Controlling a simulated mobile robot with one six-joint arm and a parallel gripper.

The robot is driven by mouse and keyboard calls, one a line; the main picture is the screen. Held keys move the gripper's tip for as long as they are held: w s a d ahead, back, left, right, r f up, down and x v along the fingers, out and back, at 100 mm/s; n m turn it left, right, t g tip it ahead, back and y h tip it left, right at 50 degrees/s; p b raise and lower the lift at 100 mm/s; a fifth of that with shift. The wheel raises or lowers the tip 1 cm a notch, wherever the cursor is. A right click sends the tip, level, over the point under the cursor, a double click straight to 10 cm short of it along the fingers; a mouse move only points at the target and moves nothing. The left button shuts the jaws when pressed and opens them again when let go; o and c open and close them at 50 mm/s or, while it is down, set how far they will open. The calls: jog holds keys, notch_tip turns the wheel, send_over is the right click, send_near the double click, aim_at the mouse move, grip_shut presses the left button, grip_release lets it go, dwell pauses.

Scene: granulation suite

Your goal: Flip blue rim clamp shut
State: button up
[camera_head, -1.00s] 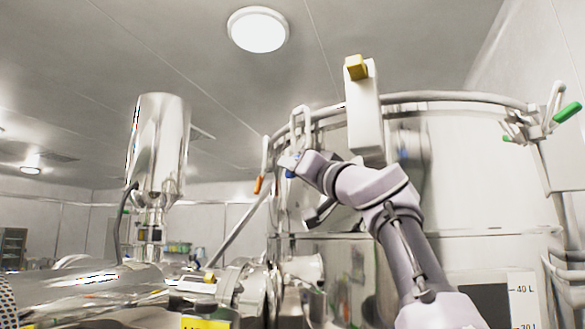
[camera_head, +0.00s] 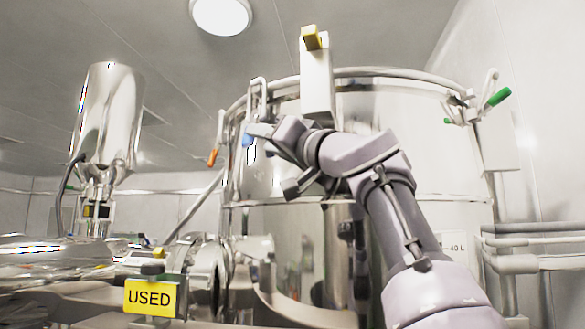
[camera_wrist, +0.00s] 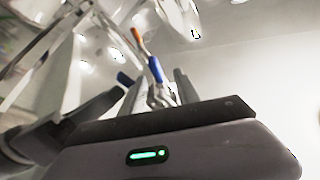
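The blue rim clamp's handle (camera_head: 248,139) hangs at the left of the big steel vessel's rim, below a pale wire loop (camera_head: 257,92). My gripper (camera_head: 262,131) is right beside it and partly hides the clamp in the head view. In the wrist view the blue handle (camera_wrist: 155,69) stands beyond my gripper (camera_wrist: 150,88), in line with the gap between the two fingers. The fingers are apart. A second blue patch (camera_wrist: 125,78) shows by the left finger; I cannot tell if it is a reflection. Contact with the handle is unclear.
An orange-handled clamp (camera_head: 212,157) hangs just left of the blue one. A yellow USED sign (camera_head: 150,297) stands at the lower left.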

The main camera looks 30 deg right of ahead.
jog(key=b+v, duration=0.4)
jog(key=v, duration=0.6)
jog(key=shift+w+a, duration=0.1)
